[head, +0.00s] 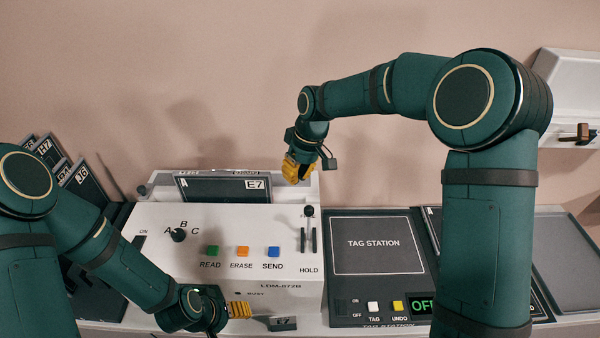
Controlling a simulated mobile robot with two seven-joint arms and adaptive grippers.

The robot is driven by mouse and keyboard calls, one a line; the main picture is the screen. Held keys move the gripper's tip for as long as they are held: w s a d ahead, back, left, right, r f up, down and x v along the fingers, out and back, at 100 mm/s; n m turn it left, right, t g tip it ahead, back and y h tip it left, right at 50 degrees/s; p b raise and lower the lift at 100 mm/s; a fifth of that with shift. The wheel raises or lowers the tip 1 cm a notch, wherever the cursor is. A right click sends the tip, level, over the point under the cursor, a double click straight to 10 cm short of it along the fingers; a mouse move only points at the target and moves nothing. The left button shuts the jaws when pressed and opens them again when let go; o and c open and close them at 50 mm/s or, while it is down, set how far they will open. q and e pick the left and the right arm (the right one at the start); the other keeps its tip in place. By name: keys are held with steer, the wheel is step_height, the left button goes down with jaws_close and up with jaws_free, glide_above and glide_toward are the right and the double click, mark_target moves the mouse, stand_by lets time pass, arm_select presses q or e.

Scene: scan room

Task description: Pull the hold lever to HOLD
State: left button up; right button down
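The hold lever (309,212) has a dark round knob and stands at the right side of the white LDM-872B console (268,287), above the HOLD label. Dark slots show below and beside its knob. My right gripper (296,175), with yellow fingers, hangs above and slightly left of the knob, apart from it. Whether its fingers are open or shut is unclear. Contact and finger gap there are unclear.
The console bears a selector knob (178,235), READ, ERASE and SEND buttons, and a dark E7 plate (225,188) at the back. A dark tag station (378,245) lies right of the lever. Dark labelled plates (88,188) stand at the left.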

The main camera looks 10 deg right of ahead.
mark_target(309, 223)
steer(key=x, duration=0.7)
steer(key=s+d, duration=0.1)
steer(key=s+d+r, duration=0.1)
steer(key=s, duration=0.1)
steer(key=shift+s+d, duration=0.1)
steer(key=shift+d, duration=0.05)
